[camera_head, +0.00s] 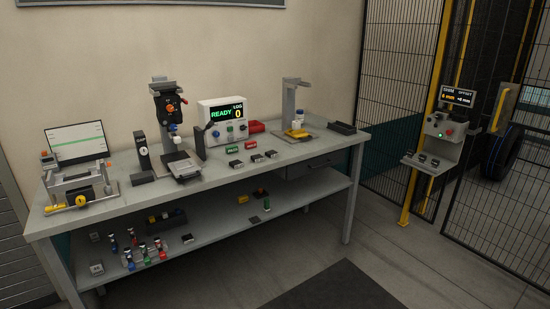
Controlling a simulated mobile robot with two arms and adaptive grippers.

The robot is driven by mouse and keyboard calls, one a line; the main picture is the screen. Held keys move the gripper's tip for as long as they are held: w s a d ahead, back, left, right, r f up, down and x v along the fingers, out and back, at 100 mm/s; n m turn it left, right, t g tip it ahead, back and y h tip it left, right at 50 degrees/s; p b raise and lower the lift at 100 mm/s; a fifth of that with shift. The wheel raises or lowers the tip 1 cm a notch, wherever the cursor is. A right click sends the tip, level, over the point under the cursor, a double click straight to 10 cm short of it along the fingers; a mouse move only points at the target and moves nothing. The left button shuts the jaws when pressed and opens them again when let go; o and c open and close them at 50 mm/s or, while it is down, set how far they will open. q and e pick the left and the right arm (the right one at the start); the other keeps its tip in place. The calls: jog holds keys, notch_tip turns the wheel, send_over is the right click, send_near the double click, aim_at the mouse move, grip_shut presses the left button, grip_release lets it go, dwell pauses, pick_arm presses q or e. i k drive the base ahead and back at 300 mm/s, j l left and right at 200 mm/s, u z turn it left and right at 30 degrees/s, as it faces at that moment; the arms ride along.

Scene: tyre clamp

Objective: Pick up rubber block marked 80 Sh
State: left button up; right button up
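No marking "80 Sh" can be read in the head view. Several small dark blocks with pale marks lie on the workbench (215,181), near its front edge: one on the left (236,165), one in the middle (257,158) and one on the right (271,154). A dark block with a white label (97,267) sits on the lower shelf at the left. I cannot tell which, if any, is the 80 Sh rubber block. Neither of my grippers is in view.
A display unit (224,112) reading READY stands behind the small blocks, left of a grey stand (290,100). A black test stand (168,105) and laptop-like screen (77,141) are farther left. The lower shelf (200,255) holds several coloured bottles. Mesh fencing (395,80) stands right.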

aim_at(270, 154)
jog(key=i+u, duration=0.2)
jog(key=i, duration=0.35)
jog(key=i+l+u, duration=0.15)
jog(key=i, duration=0.35)
jog(key=i+l+u, duration=0.2)
jog(key=i, duration=0.3)
jog(key=l, duration=0.1)
